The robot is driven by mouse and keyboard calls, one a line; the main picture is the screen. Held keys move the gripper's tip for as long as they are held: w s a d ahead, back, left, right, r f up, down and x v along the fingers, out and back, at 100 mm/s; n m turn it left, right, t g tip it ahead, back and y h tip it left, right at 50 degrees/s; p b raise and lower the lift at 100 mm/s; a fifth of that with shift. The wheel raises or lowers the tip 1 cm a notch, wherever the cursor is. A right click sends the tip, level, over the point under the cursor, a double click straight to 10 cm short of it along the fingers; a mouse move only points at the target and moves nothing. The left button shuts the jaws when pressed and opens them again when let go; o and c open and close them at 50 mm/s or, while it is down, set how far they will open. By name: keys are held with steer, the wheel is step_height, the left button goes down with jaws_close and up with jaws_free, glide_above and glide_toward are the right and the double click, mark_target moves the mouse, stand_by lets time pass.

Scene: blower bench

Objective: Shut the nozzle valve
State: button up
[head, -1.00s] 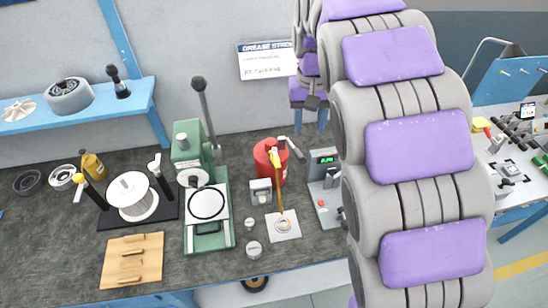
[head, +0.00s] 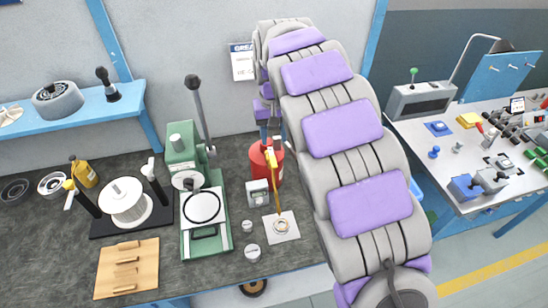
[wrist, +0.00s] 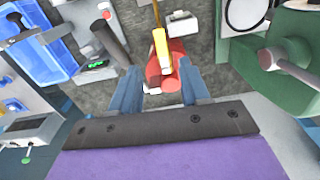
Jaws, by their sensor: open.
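A red canister (head: 259,165) stands on the dark bench, with a yellow nozzle (head: 270,159) and a yellow hose running down its front. A small pale lever shows beside its top; I cannot tell the valve's position. In the wrist view the red canister (wrist: 165,76) and the yellow nozzle (wrist: 161,45) lie beyond and between my fingers. My gripper (wrist: 160,88) is open, its blue fingers apart on either side, and I see no clear contact. In the head view my arm partly hides the space behind the canister.
A green press (head: 190,205) stands left of the canister, with its long lever upright. A white plate with a ring (head: 281,227) lies in front. A wire spool (head: 127,203) and wooden board (head: 127,268) are further left. A second bench (head: 465,196) is at right.

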mark_target(273, 161)
step_height(273, 161, down, 8)
steer(key=shift+a+r+b, duration=0.1)
steer(key=shift+r+b, duration=0.1)
steer(key=shift+b, duration=0.5)
steer(key=shift+d+f, duration=0.2)
steer(key=shift+f, duration=0.4)
steer(key=shift+a, duration=0.2)
steer(key=shift+a, duration=0.2)
steer(key=shift+c, duration=0.9)
steer(key=shift+d, duration=0.2)
jaws_close()
